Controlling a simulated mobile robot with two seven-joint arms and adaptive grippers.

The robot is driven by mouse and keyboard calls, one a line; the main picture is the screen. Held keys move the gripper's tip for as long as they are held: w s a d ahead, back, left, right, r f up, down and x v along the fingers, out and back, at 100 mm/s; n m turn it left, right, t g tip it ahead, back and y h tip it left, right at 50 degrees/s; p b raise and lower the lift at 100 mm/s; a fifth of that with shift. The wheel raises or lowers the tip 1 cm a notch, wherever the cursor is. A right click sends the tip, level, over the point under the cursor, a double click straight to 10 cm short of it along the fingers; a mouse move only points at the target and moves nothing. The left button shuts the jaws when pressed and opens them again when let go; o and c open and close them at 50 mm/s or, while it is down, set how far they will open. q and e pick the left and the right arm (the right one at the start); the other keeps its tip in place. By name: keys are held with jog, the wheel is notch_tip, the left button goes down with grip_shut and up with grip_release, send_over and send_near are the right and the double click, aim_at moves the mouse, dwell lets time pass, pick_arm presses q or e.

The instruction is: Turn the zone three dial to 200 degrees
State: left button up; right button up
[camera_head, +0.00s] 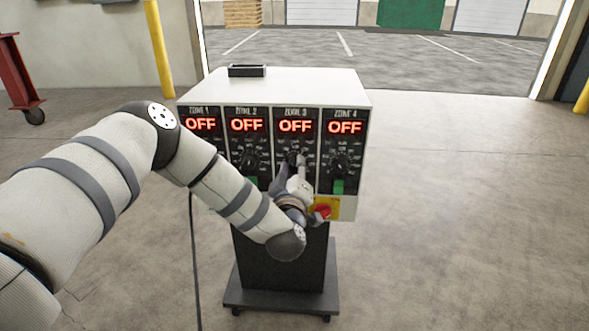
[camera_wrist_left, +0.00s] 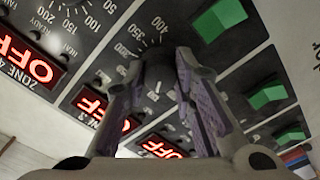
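The white control box (camera_head: 285,86) has several zone columns, each with a red OFF display, a black dial and a green switch. The zone three display (camera_head: 295,126) reads OFF. My left gripper (camera_head: 298,163) reaches the zone three dial (camera_wrist_left: 154,70) from the front and hides most of it in the head view. My right gripper is in neither view.
A red emergency button (camera_head: 322,211) on a yellow plate sits just below and right of my left gripper. The zone four dial (camera_head: 342,163) is close on the right. The box stands on a dark wheeled pedestal (camera_head: 283,265). The floor right of it is clear.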

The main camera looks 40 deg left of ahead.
pick_arm(q)
grip_shut()
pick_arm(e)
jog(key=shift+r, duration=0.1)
pick_arm(q)
jog(key=shift+m+p, duration=1.75)
jog(key=shift+m, duration=1.45)
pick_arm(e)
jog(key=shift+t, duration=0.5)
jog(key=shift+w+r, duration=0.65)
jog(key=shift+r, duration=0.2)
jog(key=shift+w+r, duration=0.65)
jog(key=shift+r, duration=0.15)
pick_arm(q)
jog(key=o, duration=0.8)
grip_release()
